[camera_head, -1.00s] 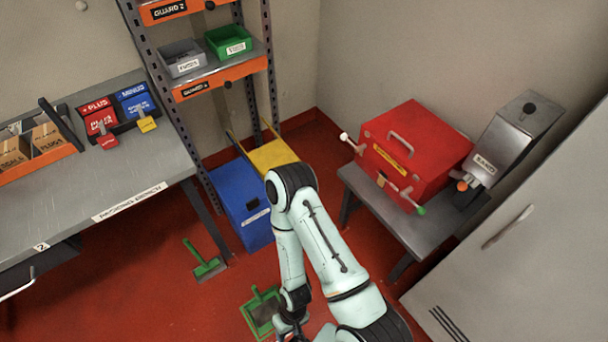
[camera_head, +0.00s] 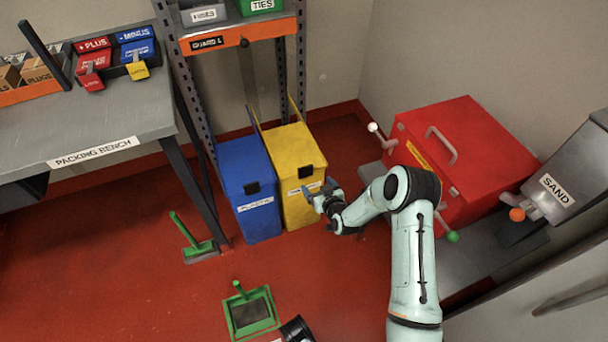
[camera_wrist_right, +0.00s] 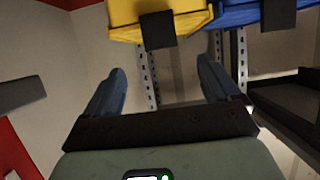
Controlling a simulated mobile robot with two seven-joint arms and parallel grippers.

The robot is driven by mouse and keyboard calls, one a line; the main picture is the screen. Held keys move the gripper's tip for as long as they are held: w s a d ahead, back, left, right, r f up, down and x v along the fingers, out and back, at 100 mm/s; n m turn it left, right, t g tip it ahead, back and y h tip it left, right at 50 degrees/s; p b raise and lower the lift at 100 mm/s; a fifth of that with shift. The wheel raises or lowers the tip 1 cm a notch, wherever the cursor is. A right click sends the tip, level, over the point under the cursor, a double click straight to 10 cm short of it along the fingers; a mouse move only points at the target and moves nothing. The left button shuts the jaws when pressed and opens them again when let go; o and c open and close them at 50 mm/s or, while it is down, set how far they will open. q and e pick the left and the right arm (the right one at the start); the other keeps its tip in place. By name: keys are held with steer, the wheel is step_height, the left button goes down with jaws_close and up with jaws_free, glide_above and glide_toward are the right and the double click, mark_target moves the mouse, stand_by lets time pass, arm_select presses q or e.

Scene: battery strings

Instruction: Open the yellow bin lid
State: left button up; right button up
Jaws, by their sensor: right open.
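The yellow bin (camera_head: 298,210) stands on the red floor beside the blue bin. Its yellow lid (camera_head: 290,146) is down, with a black tab (camera_head: 305,171) at the front edge. My right gripper (camera_head: 318,191) is in front of the yellow bin, near the right side of its front label, with its fingers apart and nothing between them. In the right wrist view, the open fingers (camera_wrist_right: 161,68) point towards the yellow lid (camera_wrist_right: 185,18) and the black tab (camera_wrist_right: 157,30), which are apart from them.
The blue bin (camera_head: 247,187) stands close on the left. A shelf rack (camera_head: 240,38) rises behind the bins. A red box (camera_head: 465,158) sits on a low bench to the right.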

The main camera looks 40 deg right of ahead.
mark_target(306, 170)
steer(key=b+x, duration=0.2)
steer(key=x, duration=0.5)
steer(key=shift+w+f, duration=0.15)
steer(key=shift+w, duration=0.1)
steer(key=b+x, duration=0.2)
steer(key=x, duration=0.3)
steer(key=shift+w+d, duration=0.1)
steer(key=shift+w, duration=0.25)
arm_select(q)
step_height(306, 170, down, 6)
steer(key=a, duration=0.2)
steer(key=shift+s+a+f, duration=0.2)
steer(key=shift+s+a, duration=0.1)
